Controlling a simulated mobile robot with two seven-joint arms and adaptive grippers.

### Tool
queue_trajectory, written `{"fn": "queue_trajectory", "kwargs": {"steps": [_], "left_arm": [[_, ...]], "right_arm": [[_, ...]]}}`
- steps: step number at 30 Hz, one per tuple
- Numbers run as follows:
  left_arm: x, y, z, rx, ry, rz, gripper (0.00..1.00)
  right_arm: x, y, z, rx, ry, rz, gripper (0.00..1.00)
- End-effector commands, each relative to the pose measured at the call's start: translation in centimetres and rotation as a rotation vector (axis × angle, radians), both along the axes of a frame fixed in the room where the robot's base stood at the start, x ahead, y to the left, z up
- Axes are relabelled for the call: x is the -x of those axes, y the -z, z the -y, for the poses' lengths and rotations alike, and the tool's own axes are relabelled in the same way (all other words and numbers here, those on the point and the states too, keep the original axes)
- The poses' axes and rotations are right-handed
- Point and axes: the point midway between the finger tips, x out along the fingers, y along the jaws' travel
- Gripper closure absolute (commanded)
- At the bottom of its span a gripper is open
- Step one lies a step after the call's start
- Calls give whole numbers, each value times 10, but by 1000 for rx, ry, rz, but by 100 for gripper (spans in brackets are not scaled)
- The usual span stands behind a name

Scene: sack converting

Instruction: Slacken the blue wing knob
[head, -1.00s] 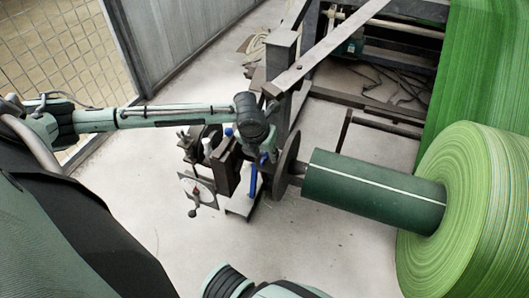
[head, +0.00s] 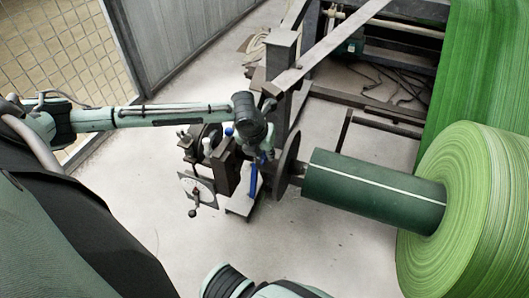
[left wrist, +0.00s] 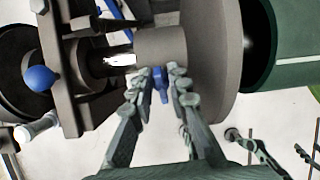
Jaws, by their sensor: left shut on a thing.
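The blue wing knob (left wrist: 160,88) hangs on the near underside of the grey collar (left wrist: 161,48), left of the large round disc (left wrist: 212,50). My left gripper (left wrist: 165,84) has its two fingertips on either side of the knob, shut on it. In the head view my left gripper (head: 263,155) is beside the same disc (head: 287,162), at the end of the green roller's shaft; the knob is hidden there. A small pair of fingers, seemingly my right gripper (left wrist: 268,145), shows apart and empty at the lower right of the left wrist view.
A blue ball knob (left wrist: 39,78) and a blue lever (head: 253,181) are close by on the stand. A dial with a crank (head: 197,190) is at its left. The dark green roller (head: 370,188) runs right into a big green roll (head: 475,215). The near floor is clear.

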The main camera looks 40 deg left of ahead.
Motion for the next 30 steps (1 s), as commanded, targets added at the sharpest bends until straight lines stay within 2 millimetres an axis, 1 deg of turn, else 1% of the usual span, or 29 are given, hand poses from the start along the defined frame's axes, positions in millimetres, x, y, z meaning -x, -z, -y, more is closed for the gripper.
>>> {"fn": "queue_trajectory", "kwargs": {"steps": [8, 30], "left_arm": [[1, 0, -3, 119, -176, 29, 100], [5, 2, -7, 510, -752, 124, 100]], "right_arm": [[0, 0, 0, 0, 0, 1, 46], [-1, 0, 0, 1, 0, 2, 46]]}}
